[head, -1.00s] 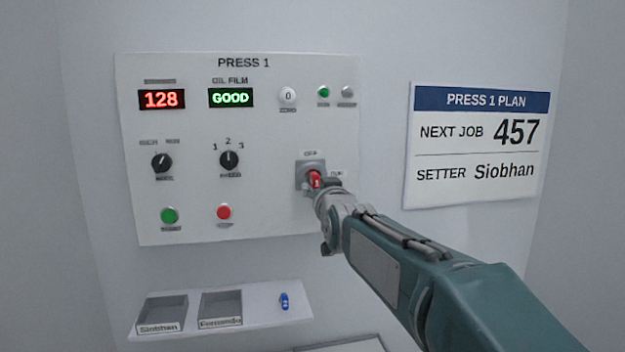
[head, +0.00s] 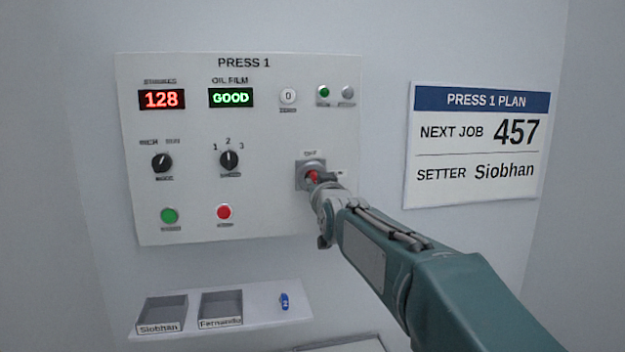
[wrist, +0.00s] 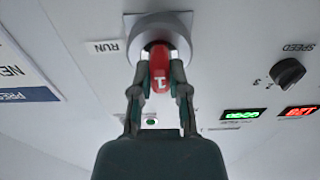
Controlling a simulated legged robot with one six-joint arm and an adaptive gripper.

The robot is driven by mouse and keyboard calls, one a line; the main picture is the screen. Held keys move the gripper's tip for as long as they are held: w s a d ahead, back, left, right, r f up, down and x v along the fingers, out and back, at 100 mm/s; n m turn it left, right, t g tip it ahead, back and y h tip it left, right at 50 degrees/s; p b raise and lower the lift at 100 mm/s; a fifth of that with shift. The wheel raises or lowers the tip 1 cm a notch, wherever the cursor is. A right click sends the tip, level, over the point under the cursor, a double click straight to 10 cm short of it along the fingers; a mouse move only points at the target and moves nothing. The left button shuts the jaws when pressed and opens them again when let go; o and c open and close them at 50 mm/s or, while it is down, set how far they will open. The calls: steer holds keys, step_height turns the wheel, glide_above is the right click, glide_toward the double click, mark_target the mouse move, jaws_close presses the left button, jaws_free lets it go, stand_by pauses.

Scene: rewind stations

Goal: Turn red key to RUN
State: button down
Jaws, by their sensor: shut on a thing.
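The red key (head: 311,176) sits in the grey key switch (head: 302,168) at the lower right of the PRESS 1 panel. My gripper (head: 321,182) reaches it from the lower right and covers part of it in the head view. In the wrist view the red key (wrist: 160,66), marked 1, is between the two fingers of my gripper (wrist: 160,84), which is shut on it. The round collar (wrist: 165,24) of the switch is just beyond. The RUN label (wrist: 103,47) shows upside down, left of the collar. I cannot tell the key's exact angle.
The panel (head: 260,200) also carries a black mode knob (head: 162,162), a speed knob (head: 229,160), and green and red buttons. Below is a shelf (head: 262,315) with two labelled trays and a blue key (head: 284,301). A plan board (head: 478,189) hangs at right.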

steer(key=m, duration=0.5)
steer(key=shift+a+m, duration=0.1)
steer(key=shift+m, duration=0.8)
steer(key=m, duration=0.6)
steer(key=shift+r+m, duration=0.1)
steer(key=shift+m, duration=0.2)
steer(key=shift+m, duration=0.4)
steer(key=m, duration=0.5)
steer(key=shift+s+a+r+m, duration=0.1)
steer(key=shift+m, duration=0.2)
steer(key=c, duration=0.5)
jaws_free()
steer(key=shift+c, duration=0.2)
